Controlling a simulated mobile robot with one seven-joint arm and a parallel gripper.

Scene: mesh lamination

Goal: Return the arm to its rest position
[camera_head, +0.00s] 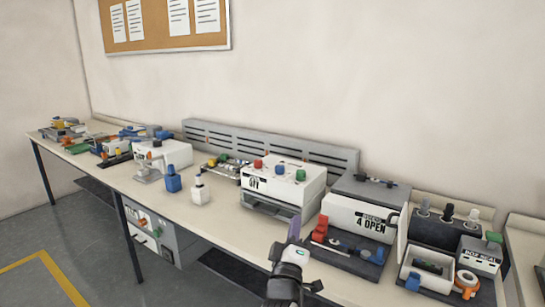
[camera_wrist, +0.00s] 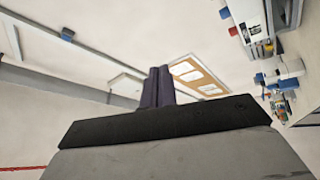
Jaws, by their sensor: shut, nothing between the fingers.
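My gripper (camera_head: 294,229) shows at the lower middle of the head view, in front of the bench's front edge. Its dark purple fingers point upward and are shut with nothing between them. The fingers also show in the wrist view (camera_wrist: 157,86), side by side and together, against the ceiling and wall. The wrist view is strongly tilted, with the bench at its right edge. My gripper appears clear of the machines in both views. The lower part of my arm is cut off by the bottom of the head view.
The long bench (camera_head: 225,213) carries a white machine with coloured knobs (camera_head: 283,186), a box marked "4 OPEN" (camera_head: 362,216), a blue bottle (camera_head: 172,180) and a white bottle (camera_head: 199,190). A grey unit (camera_head: 160,237) stands beneath. Floor in front at left is clear.

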